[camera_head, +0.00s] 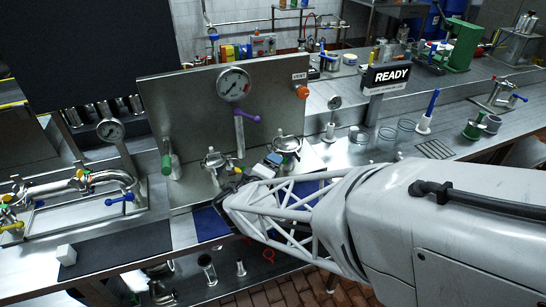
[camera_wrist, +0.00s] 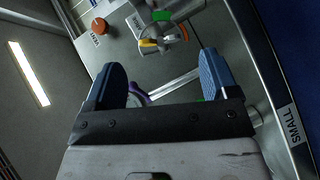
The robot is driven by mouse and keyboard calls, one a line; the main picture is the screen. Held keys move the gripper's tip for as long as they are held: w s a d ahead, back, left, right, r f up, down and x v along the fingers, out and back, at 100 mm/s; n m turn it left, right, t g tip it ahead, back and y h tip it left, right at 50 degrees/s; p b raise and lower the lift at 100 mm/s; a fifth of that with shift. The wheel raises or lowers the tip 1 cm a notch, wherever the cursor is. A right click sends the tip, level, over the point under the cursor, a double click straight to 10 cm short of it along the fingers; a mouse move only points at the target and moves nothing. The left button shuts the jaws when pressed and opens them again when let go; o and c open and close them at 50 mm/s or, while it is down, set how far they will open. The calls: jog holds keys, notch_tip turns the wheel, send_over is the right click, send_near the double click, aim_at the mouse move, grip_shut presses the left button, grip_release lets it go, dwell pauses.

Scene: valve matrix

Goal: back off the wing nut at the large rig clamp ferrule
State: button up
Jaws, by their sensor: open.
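My gripper (camera_wrist: 165,75) is open in the wrist view. Its two blue fingers stand wide apart with nothing between them. Past the fingertips is a metal pipe fitting (camera_wrist: 184,12) with a green part and a small yellow, white and orange piece (camera_wrist: 163,41); I cannot tell whether this is the wing nut. In the head view, two metal clamp fittings stand at the panel, one left (camera_head: 213,161) and one right (camera_head: 287,146). I cannot read which is the large one. My arm's end is low in front of them, and my fingers are not clear there.
The steel panel (camera_head: 190,105) carries a gauge (camera_head: 234,84), a purple-handled valve (camera_head: 246,117) and an orange VENT knob (camera_head: 303,91). A SMALL label (camera_wrist: 295,124) is at right in the wrist view. Pipework with a blue handle (camera_head: 120,198) lies left. A READY sign (camera_head: 388,76) stands right.

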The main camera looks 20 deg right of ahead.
jog(key=shift+x, duration=3.15)
jog(key=c, duration=0.9)
jog(key=shift+n+t+h, duration=0.6)
jog(key=shift+n+h, duration=0.4)
jog(key=o, duration=0.9)
jog(key=shift+s+a, duration=0.1)
jog(key=shift+s, duration=0.05)
jog(key=v, duration=0.7)
